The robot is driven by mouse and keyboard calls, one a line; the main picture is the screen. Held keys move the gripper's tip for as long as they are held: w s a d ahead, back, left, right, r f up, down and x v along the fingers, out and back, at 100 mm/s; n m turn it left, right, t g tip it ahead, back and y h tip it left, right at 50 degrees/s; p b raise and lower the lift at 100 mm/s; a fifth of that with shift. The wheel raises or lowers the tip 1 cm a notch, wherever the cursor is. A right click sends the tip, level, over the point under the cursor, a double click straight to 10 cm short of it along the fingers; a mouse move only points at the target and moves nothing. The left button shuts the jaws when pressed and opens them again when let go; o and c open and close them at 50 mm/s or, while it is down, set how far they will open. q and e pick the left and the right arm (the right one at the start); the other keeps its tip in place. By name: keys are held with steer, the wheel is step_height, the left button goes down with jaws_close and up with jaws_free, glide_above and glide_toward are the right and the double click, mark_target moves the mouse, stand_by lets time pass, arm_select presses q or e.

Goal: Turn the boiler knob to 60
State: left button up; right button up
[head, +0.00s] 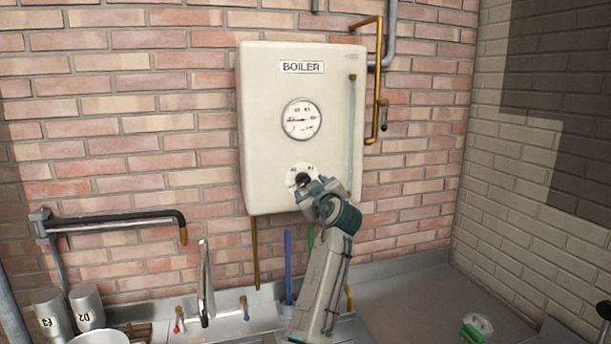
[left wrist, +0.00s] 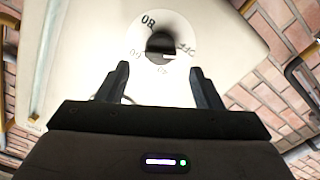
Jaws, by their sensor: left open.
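The cream boiler (head: 260,120) hangs on the brick wall, with a BOILER label and a round gauge (head: 301,119) above its knob. The black knob (head: 303,181) sits on a white dial (head: 291,178) low on the boiler's front, partly hidden by my gripper in the head view. In the left wrist view the knob (left wrist: 160,43) and dial (left wrist: 140,40) show upside down, with 80 and OFF readable and other marks small. My left gripper (head: 312,190) is open close to the knob. Its two fingers (left wrist: 159,72) stand apart, with the knob beyond them, roughly centred between the tips.
Brass and grey pipes (head: 378,85) run beside the boiler's right side. Below are a sink tap (head: 206,285), a wall rail with a black hose (head: 120,219), grey bottles (head: 87,307) and a blue upright rod (head: 288,265). The counter at right is mostly clear.

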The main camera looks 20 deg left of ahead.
mark_target(305, 182)
arm_select(q)
steer(key=p+x, duration=0.2)
steer(key=x, duration=0.2)
steer(key=shift+a+r, duration=0.1)
steer(key=shift+r, duration=0.05)
steer(key=shift+w+a+f, duration=0.2)
steer(key=shift+w+a, duration=0.1)
steer(key=shift+w, duration=0.25)
arm_select(e)
steer(key=shift+r, duration=1.65)
arm_select(q)
steer(key=shift+c, duration=0.4)
